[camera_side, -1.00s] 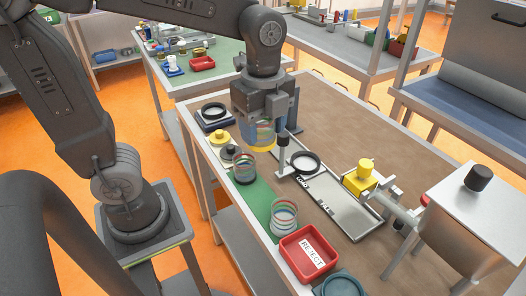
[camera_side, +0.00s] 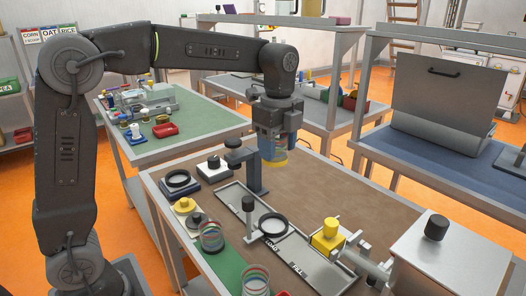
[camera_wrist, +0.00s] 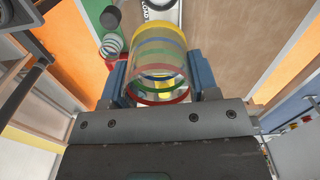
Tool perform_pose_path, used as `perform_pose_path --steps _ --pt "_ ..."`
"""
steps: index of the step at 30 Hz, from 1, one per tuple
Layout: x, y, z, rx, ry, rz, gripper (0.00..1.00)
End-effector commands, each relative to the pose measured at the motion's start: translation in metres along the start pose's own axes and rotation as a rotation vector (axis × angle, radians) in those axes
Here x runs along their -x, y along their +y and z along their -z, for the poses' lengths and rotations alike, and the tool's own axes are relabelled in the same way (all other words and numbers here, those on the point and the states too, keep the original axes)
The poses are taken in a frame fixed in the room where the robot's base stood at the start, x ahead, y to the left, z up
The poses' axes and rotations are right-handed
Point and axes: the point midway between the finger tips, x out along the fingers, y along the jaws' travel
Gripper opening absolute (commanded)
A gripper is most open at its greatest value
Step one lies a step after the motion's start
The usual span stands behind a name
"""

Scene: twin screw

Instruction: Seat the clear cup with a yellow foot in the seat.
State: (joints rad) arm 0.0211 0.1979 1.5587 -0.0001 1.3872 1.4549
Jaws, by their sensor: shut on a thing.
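The clear cup with a yellow foot (camera_side: 273,156) hangs foot down in my gripper (camera_side: 278,138), above the brown bench. In the wrist view the cup (camera_wrist: 157,62) shows yellow, green, blue and red bands between the blue fingers of my gripper (camera_wrist: 158,84), which is shut on it. A black ring seat (camera_side: 273,225) lies on the tray near the LOAD label, lower in the side view and apart from the cup. The cup is not over this ring in the side view. Another black ring (camera_side: 176,178) sits on a dark blue base at the left.
Two clear banded cups (camera_side: 211,236) (camera_side: 256,281) stand on the green strip at the front. A grey post with an arm (camera_side: 250,165) stands close to the held cup. A black-topped post (camera_side: 248,208) stands left of the ring. A yellow block (camera_side: 328,236) is at the right.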

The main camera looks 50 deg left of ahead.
Motion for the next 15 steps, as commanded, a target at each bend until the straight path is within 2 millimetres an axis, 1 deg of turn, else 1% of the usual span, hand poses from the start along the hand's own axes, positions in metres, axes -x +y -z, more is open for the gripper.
perform_pose_path --steps 1,8,9,12,15 --pt "-0.006 -0.004 -0.001 0.001 -0.001 -0.004 0.32" --pt "-0.054 -0.001 -0.001 0.000 0.000 -0.004 0.32" --pt "-0.064 -0.002 -0.001 0.000 -0.001 -0.005 0.32" --pt "-0.086 -0.002 -0.001 0.000 -0.001 -0.005 0.32" --pt "-0.104 -0.002 0.000 0.000 0.000 -0.003 0.32"
